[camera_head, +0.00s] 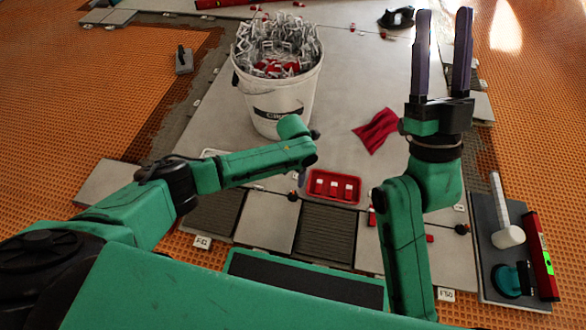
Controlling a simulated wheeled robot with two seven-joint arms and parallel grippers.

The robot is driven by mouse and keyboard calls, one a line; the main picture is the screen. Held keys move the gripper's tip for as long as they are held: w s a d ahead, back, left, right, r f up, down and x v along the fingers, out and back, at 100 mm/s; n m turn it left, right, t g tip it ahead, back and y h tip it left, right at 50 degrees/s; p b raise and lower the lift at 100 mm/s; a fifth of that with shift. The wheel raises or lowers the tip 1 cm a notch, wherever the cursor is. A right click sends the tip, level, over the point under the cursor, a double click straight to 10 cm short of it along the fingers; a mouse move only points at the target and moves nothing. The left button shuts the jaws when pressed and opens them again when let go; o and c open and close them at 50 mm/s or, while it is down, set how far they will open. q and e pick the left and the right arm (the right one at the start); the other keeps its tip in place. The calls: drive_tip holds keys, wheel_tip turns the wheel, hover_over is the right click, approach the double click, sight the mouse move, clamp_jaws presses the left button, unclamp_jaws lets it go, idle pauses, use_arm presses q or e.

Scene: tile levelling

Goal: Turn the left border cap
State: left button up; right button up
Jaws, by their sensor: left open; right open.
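Two small dark round caps show at the tile joints in the near row. The left one (293,197) sits just left of the red tray, and the right one (462,229) sits right of my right forearm. Which is the border cap cannot be told for certain. My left arm reaches in from the left and ends above the tiles near the bucket; its fingers do not show. My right gripper (442,45) points up and away, with its two long fingers apart and nothing between them. It is far from both caps.
A white bucket (283,105) full of clips stands behind my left arm. A red tray (332,186) with pale-topped pieces lies ahead. A red cloth (377,130) lies on the tiles. A mallet (507,236) and a red level (541,256) lie at right.

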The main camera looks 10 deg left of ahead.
use_arm(q)
wheel_tip(320, 180, up, 2)
drive_tip(key=shift+r+p, duration=0.25)
drive_tip(key=shift+p, duration=0.3)
use_arm(e)
drive_tip(key=w+a+f+m+g+h, duration=0.1)
drive_tip(key=f+g, duration=0.1)
drive_tip(key=f, duration=0.4)
drive_tip(key=w+a+f+g+h, duration=0.1)
drive_tip(key=w+f+g, duration=0.1)
drive_tip(key=f, duration=0.5)
drive_tip(key=shift+m+h, duration=0.3)
drive_tip(key=shift+m, duration=0.1)
